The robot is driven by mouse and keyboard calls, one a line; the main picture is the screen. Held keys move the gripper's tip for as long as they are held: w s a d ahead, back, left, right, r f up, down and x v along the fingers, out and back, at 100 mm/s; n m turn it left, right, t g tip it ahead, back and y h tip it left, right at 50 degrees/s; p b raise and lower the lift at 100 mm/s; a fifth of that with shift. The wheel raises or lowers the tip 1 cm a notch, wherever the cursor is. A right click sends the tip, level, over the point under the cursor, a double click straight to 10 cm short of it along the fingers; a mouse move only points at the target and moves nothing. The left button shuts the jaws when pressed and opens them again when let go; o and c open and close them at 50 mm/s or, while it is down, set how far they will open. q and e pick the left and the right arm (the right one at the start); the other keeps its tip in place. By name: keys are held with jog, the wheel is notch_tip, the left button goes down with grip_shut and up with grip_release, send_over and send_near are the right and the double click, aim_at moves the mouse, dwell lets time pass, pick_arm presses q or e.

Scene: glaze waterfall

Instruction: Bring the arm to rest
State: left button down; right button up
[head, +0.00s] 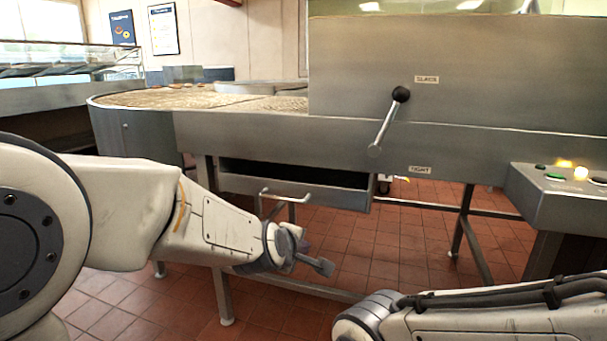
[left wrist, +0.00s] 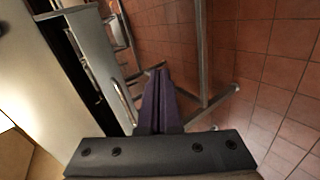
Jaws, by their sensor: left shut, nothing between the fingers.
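My left arm reaches in from the left in the head view, and its gripper (head: 312,260) hangs low in front of the steel machine, just below and right of a drawer handle (head: 284,196). In the left wrist view the dark fingers of the left gripper (left wrist: 158,75) are together, with nothing between them. The fingers look apart from the handle, though the exact gap is hard to judge. My right arm shows at the bottom right of the head view; its gripper is outside the picture.
The steel machine (head: 240,134) carries a lever with a black knob (head: 401,94). Its drawer (head: 295,186) stands partly open. A control box (head: 560,195) with lit buttons is at the right. Steel legs and rails stand below, over a red tile floor (head: 375,255).

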pick_arm(q)
jog(key=s+a+f+m+g+y, duration=0.2)
jog(key=s+a+f+m+g, duration=0.2)
jog(key=s+a+f+m, duration=0.4)
jog(key=s+a+f+m+g+y, duration=0.2)
jog(key=s+a+f+m+g, duration=0.4)
jog(key=s+a, duration=0.5)
jog(key=s+d+r+m+h+p, duration=0.1)
jog(key=s+d+r+m+p, duration=0.5)
jog(key=s+d+r+p, duration=0.9)
notch_tip(320, 180, up, 39)
jog(key=w+a+p, duration=0.1)
jog(key=p, duration=3.2)
jog(key=shift+w+f+g+p, duration=0.2)
jog(key=shift+w+g+p, duration=0.05)
jog(key=shift+g+p, duration=0.05)
